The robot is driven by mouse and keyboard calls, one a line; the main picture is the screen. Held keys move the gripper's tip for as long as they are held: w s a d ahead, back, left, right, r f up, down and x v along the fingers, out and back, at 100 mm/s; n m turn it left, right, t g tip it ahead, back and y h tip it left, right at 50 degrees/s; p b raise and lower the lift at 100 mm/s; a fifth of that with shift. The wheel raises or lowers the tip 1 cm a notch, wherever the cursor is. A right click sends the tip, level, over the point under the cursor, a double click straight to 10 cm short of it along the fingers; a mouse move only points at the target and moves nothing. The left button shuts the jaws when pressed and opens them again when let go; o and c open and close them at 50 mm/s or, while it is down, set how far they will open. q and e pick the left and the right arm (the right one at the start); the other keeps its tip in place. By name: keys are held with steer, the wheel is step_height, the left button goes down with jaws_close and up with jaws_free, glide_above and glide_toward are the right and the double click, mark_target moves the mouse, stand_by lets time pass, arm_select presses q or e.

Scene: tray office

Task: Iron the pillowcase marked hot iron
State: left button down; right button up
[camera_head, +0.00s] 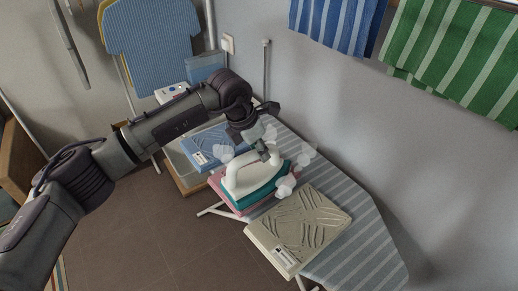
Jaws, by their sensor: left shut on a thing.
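My left gripper (262,146) is shut on the handle of a white and teal iron (262,190). The iron rests over a pink folded cloth (216,180), which it mostly covers. White puffs of steam rise around the iron. A beige folded cloth (308,222) with crease lines and a white label lies nearer on the board, to the right of the iron. A blue folded cloth (205,142) with creases and a label lies behind the iron. The label markings are too small to read. My right gripper does not show.
The grey striped ironing board (375,235) runs along the wall, bare at its near right end. Blue striped (335,22) and green striped (455,55) cloths hang above. A blue striped shirt (153,40) hangs at the back. The brown floor (150,235) is open on the left.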

arm_select(q)
steer(key=shift+w+r+p, duration=0.1)
steer(key=shift+r+p, duration=0.35)
steer(key=shift+r, duration=0.5)
steer(key=shift+r+p, duration=0.9)
steer(key=shift+r, duration=1.75)
